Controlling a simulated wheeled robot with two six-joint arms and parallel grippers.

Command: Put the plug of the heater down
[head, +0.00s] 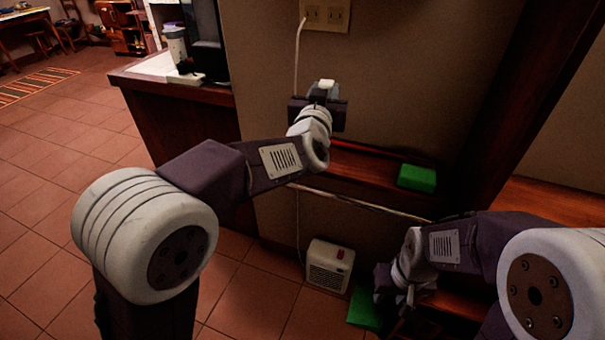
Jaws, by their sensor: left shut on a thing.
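My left gripper (325,88) is shut on a small white piece, which looks like the plug (327,84), in front of the wall below the outlet. The white heater (330,266) stands upright on the tiled floor against the wall. Its pale cord (297,60) runs up the wall, passes behind my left arm and curves over at the outlet plate (325,14). I cannot make out where the cord joins the plug. My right gripper (404,292) is low at the right, beside a green block; its jaws are too unclear to read.
A wooden shelf (365,172) below my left gripper bears a green block (417,178). Another green block (364,308) is right of the heater. A counter (160,78) with a dark appliance (206,38) stands at the left. Tiled floor (250,290) is clear left of the heater.

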